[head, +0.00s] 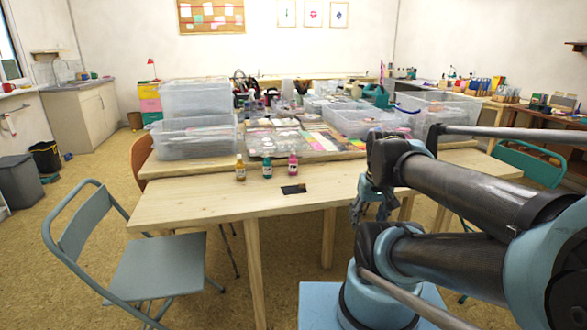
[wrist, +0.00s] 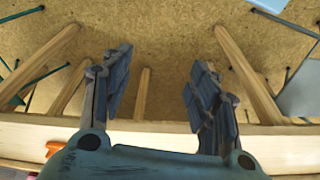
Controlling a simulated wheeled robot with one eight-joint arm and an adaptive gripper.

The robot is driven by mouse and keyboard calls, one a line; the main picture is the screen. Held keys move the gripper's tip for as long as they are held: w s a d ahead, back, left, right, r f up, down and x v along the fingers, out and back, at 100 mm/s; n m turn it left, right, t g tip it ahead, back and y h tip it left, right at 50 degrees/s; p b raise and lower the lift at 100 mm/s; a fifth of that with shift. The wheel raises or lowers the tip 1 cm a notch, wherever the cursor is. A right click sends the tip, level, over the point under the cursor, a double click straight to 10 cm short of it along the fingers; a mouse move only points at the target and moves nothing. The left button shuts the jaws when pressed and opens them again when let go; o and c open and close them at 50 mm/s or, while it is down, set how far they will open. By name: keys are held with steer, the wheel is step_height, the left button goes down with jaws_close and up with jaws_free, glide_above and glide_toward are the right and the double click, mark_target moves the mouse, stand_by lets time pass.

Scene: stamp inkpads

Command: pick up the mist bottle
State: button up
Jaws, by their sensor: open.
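Three small bottles stand upright in a row on the near wooden table (head: 215,200) in the head view: a yellow one (head: 240,169), a teal one (head: 266,166) and a pink one (head: 292,167). I cannot tell which is the mist bottle; their labels are too small to read. My gripper (wrist: 158,75) is open and empty in the wrist view, its two dark jointed fingers apart with only the floor and table legs between them. In the head view the gripper (head: 358,212) is partly hidden by my arm, to the right of and lower than the bottles.
A small dark flat item (head: 293,189) lies near the front edge. Clear bins (head: 196,138), (head: 360,120) and a paper-covered tray (head: 275,140) stand behind the bottles. A grey folding chair (head: 160,265) stands front left. The tabletop's left part is clear.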

steer(key=w+a+r+n+y, duration=0.1)
steer(key=w+a+r+n, duration=0.25)
steer(key=w+r, duration=0.45)
steer(key=n+y, duration=0.4)
steer(key=n, duration=0.4)
glide_toward(293, 155)
steer(key=shift+t, duration=0.3)
steer(key=x, duration=0.9)
steer(key=shift+s+a+f, duration=0.15)
steer(key=shift+s+f, duration=0.15)
steer(key=shift+f, duration=0.2)
steer(key=shift+w+x, duration=0.2)
steer(key=shift+x, duration=2.3)
steer(key=shift+c, duration=0.6)
steer(key=c, duration=1.1)
